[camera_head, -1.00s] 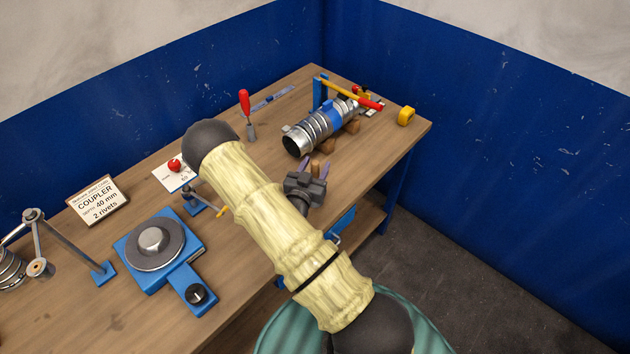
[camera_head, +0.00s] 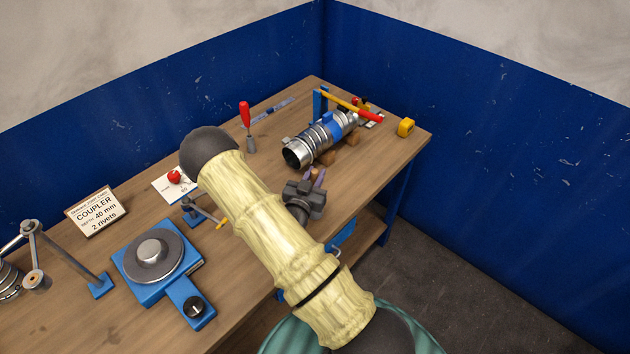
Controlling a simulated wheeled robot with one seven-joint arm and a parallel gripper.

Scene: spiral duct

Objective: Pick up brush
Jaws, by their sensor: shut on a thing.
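My gripper (camera_head: 317,176) is at the table's right front side, in front of the silver duct. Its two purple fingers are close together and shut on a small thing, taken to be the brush. The gripper body and fingers hide nearly all of it, so its shape cannot be made out. I cannot tell whether it touches the table.
The ribbed duct (camera_head: 318,137) lies on wooden blocks beyond my gripper. A red-handled tool (camera_head: 245,118) stands to the left. A yellow tape-measure-like item (camera_head: 406,127) is by the right edge. A blue turntable device (camera_head: 160,265) and the coupler sign (camera_head: 96,211) are at left.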

